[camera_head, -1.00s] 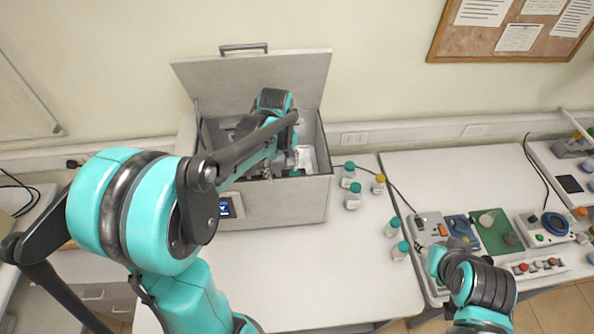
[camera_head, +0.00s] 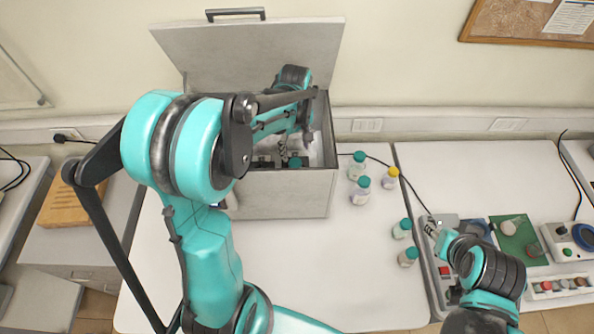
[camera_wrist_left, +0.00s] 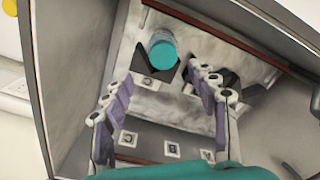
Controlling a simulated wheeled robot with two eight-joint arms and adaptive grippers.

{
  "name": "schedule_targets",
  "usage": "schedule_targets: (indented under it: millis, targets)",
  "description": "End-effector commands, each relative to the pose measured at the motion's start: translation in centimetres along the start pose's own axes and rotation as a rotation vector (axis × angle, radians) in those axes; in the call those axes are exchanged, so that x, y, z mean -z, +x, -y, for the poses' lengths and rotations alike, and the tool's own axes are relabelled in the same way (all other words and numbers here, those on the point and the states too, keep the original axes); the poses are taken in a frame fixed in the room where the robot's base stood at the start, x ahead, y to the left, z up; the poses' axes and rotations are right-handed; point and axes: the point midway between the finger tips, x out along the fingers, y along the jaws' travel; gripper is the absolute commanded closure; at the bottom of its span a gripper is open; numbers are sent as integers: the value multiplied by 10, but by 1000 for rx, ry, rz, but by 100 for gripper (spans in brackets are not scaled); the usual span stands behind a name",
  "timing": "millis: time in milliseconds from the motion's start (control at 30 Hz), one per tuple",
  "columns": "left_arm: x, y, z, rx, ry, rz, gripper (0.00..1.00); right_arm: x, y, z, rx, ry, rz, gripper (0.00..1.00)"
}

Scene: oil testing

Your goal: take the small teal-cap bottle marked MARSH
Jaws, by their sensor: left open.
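A teal-cap bottle (camera_wrist_left: 162,52) stands in a dark notched holder inside the grey open-lidded box; its cap also shows in the head view (camera_head: 295,162). Its label is hidden, so I cannot read MARSH. My left gripper (camera_wrist_left: 162,78) is inside the box, open and empty, its fingers pointing toward the bottle with the cap just beyond the fingertips. More teal-cap bottles stand on the table right of the box, such as one at the back (camera_head: 357,166) and one nearer the front (camera_head: 408,257); their labels are unreadable. My right gripper (camera_head: 433,228) is near the instruments; its jaws are too small to judge.
The box (camera_head: 285,197) has upright walls close around my left gripper, and its lid (camera_head: 250,52) stands raised behind. A yellow-cap bottle (camera_head: 391,177) is among the table bottles. The table (camera_head: 320,270) is clear in front of the box. Devices fill the right-hand table.

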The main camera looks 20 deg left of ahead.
Motion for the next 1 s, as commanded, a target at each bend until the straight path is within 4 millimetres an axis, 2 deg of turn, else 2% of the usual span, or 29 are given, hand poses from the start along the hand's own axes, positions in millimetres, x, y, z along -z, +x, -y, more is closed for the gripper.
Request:
schedule_targets:
  millis: [400, 500, 700, 733, 767, 933, 1000]
  targets:
    - [-6, 56, 2, 0, 0, -1, 41, 3, -4, 0, 0, 0, 0, 60]
    - [-6, 62, 2, 0, 0, -1, 41, 3, -4, 0, 0, 0, 0, 60]
    - [-6, 64, 2, 0, 0, -1, 41, 3, -4, 0, 0, 0, 0, 60]
    - [-6, 64, 2, 0, 0, -1, 44, 3, -4, 0, 0, 0, 0, 60]
    - [-6, 64, 2, 0, 0, -1, 52, 3, -4, 0, 0, 0, 0, 60]
    - [-6, 63, 2, 0, 0, -1, 97, 3, -4, 0, 0, 0, 0, 60]
    - [-6, 64, 2, 0, 0, -1, 100, 3, -4, 0, 0, 0, 0, 60]
